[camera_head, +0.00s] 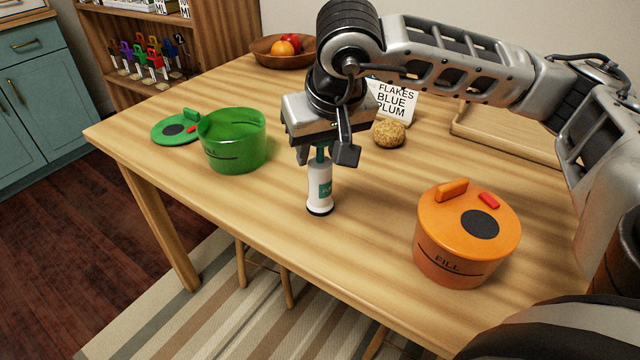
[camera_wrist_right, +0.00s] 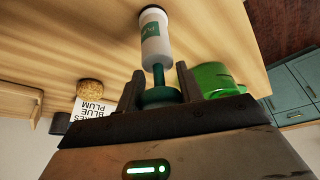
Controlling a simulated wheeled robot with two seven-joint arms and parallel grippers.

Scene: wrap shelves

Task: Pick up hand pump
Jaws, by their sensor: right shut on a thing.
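The hand pump (camera_head: 319,188) has a white cylinder with a green label, a dark base ring and a green neck and top. It is upright at the middle of the table, and I cannot tell if its base touches the wood. My right gripper (camera_head: 327,152) is above it, fingers pointing down, shut on its green top. In the right wrist view the pump (camera_wrist_right: 155,38) extends out from between the fingers (camera_wrist_right: 158,92), its green handle between them. My left gripper is not in view.
An open green pot (camera_head: 234,142) with its lid (camera_head: 176,129) beside it stands left. A lidded orange pot (camera_head: 465,235) stands right. Behind are a brown ball (camera_head: 388,133), a sign (camera_head: 393,101), a fruit bowl (camera_head: 270,53) and a wooden tray (camera_head: 500,132). The table's front middle is clear.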

